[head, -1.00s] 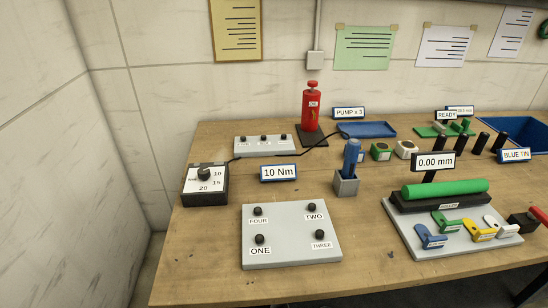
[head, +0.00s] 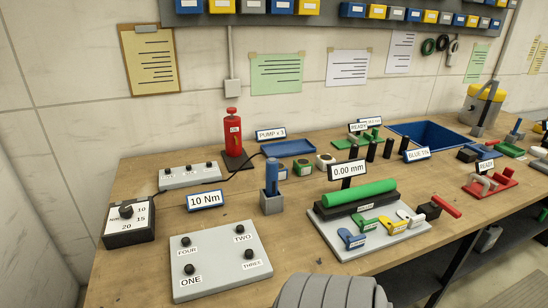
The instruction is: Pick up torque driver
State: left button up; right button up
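A blue-handled tool (head: 271,176), which looks like the torque driver, stands upright in a small grey holder (head: 272,203) in the head view. The holder stands on the wooden bench, left of the middle, and hides the tool's lower end. A sign reading 10 Nm (head: 206,200) is left of it. Neither of my grippers is in view. A grey ribbed rounded part at the bottom edge looks like my own arm.
A grey plate (head: 213,272) with several black knobs lies in front of the holder. A dial box (head: 128,224) is at the left. A fixture with a green roller (head: 359,193) is to the right. A red oil pump (head: 233,138) and blue tray (head: 288,148) stand behind.

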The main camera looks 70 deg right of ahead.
aim_at(272, 163)
jog(key=k, duration=0.6)
jog(key=z, duration=0.75)
